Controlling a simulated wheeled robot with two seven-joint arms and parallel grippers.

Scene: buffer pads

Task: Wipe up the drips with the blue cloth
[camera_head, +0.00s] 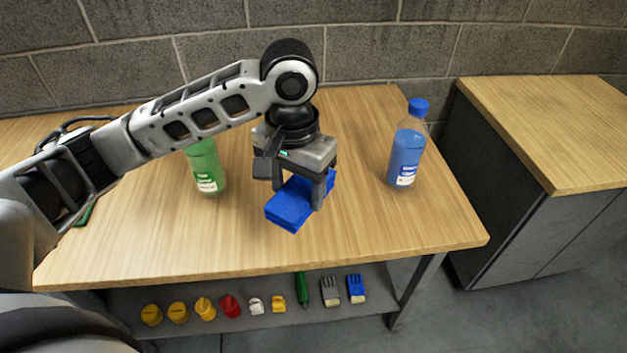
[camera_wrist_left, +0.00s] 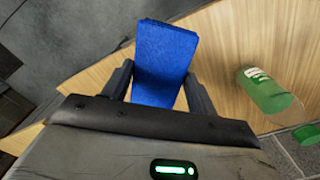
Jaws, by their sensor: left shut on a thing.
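The blue cloth (camera_head: 291,204) is a folded block over the middle of the wooden table (camera_head: 370,232). My left gripper (camera_head: 298,190) points down and is shut on it, one finger on each side. I cannot tell whether the cloth touches the tabletop. In the left wrist view the cloth (camera_wrist_left: 165,62) sits between the two fingers (camera_wrist_left: 160,90). I make out no drips on the visible tabletop; the arm and cloth hide part of it. My right gripper is in neither view.
A green bottle (camera_head: 204,168) stands left of the gripper, partly behind my arm. A blue bottle (camera_head: 407,148) stands to the right. Several small coloured items lie on the lower shelf (camera_head: 240,320). A cabinet (camera_head: 545,150) stands right of the table. The table's front right is clear.

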